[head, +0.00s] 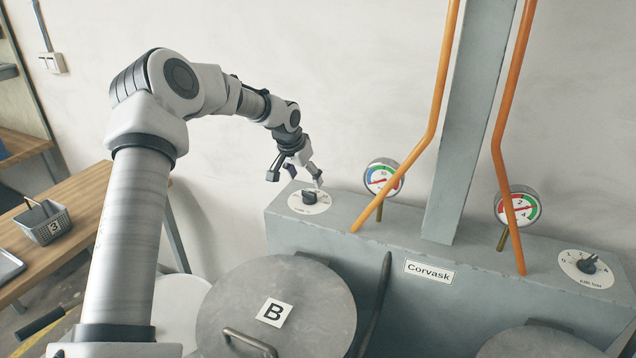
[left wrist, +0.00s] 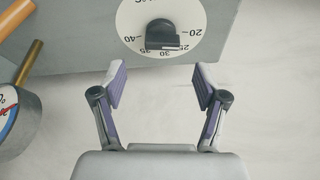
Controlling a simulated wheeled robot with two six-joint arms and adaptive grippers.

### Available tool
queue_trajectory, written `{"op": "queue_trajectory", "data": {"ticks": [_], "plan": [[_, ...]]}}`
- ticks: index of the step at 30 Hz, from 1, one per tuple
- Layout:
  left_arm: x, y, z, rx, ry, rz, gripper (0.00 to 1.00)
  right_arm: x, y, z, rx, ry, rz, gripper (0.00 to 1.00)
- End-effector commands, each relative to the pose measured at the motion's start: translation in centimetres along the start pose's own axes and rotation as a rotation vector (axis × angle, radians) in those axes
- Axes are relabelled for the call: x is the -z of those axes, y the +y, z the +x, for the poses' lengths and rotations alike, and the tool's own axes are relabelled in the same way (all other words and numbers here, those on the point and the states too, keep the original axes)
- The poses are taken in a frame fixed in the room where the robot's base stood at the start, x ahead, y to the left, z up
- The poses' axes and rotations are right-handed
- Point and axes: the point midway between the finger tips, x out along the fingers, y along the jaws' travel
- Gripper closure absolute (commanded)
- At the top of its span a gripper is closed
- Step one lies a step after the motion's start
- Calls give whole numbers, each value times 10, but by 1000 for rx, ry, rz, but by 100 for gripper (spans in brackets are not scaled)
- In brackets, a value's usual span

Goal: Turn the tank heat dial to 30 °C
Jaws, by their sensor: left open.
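The tank heat dial (head: 310,197) is a white round plate with a black knob, on top of the grey console at its left end. In the left wrist view the dial plate (left wrist: 130,18) shows upside down, with marks from 20 to 40 and °C. Its black knob (left wrist: 162,34) covers part of the scale near 25 and 30; I cannot tell its exact setting. My left gripper (head: 304,174) is open and empty just above the dial. In the left wrist view its fingers (left wrist: 162,86) stand apart, short of the knob, not touching it. My right gripper is out of view.
Two round gauges (head: 383,178) (head: 518,207) and orange pipes (head: 443,75) rise from the console (head: 330,232). A second dial (head: 587,267) is at the right end. A lid marked B (head: 230,295) lies in front. A basket (head: 44,222) stands on the wooden bench at left.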

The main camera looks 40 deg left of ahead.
Motion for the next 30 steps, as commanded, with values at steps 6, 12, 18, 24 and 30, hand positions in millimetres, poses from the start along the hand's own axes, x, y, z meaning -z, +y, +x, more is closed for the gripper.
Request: {"op": "queue_trajectory", "data": {"ticks": [6,12,18,24,30], "plan": [[0,0,41,3,-4,2,27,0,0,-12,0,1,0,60],[0,0,57,1,0,0,27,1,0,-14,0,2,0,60],[0,0,57,1,0,0,38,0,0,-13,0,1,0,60],[0,0,57,1,0,1,87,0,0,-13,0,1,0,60],[-1,0,58,-1,0,6,87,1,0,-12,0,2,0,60]]}}
